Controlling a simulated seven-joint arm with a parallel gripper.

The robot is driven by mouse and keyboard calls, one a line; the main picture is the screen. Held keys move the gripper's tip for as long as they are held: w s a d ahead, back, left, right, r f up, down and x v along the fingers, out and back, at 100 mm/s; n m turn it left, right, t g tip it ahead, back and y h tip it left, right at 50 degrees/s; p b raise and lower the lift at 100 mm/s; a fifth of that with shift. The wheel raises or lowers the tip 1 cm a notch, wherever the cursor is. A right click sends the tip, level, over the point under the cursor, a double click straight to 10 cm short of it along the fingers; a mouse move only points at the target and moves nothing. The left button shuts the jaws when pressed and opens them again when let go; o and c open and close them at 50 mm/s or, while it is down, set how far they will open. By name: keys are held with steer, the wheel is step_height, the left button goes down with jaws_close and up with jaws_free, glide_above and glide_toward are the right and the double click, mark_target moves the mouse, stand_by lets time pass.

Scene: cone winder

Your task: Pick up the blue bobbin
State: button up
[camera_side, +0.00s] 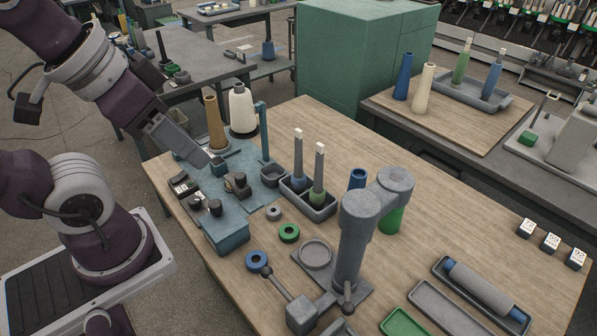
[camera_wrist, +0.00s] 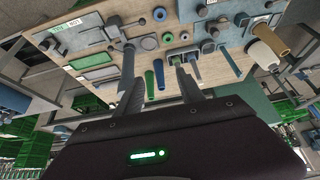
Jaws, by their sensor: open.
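The blue bobbin (camera_side: 357,179) is a blue tube with a dark open top, standing on the wooden table behind a grey jointed stand, which hides its lower part. It also shows in the wrist view as a blue tube (camera_wrist: 160,75), beside a green one (camera_wrist: 149,84) and between my fingers in the picture, at a distance. The green tube (camera_side: 392,218) stands to its right in the side view. My gripper (camera_side: 205,158) is over the table's left end, well apart from the blue bobbin. Its two fingers (camera_wrist: 159,76) are spread with nothing held between them.
The grey stand (camera_side: 354,240) rises in front of the bobbin. A grey tray (camera_side: 318,213) with two spindled bobbins lies to its left. The blue-grey winder (camera_side: 226,233) and a white cone (camera_side: 242,106) are near my gripper. Bare wood lies behind the bobbin.

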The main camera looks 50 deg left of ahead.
step_height(320, 180, up, 6)
steer(key=w, duration=0.1)
steer(key=w+a+r+m+g, duration=0.1)
steer(key=w+a+r+m, duration=0.15)
steer(key=w, duration=0.45)
steer(key=w+a+r+m+g, duration=0.1)
steer(key=w+r+m, duration=0.25)
steer(key=w, duration=0.35)
steer(key=m+g, duration=0.4)
steer(key=m, duration=0.4)
glide_above(298, 148)
step_height(298, 148, down, 8)
steer(key=f, duration=3)
steer(key=shift+w+a, duration=0.4)
steer(key=shift+r, duration=0.1)
jaws_close()
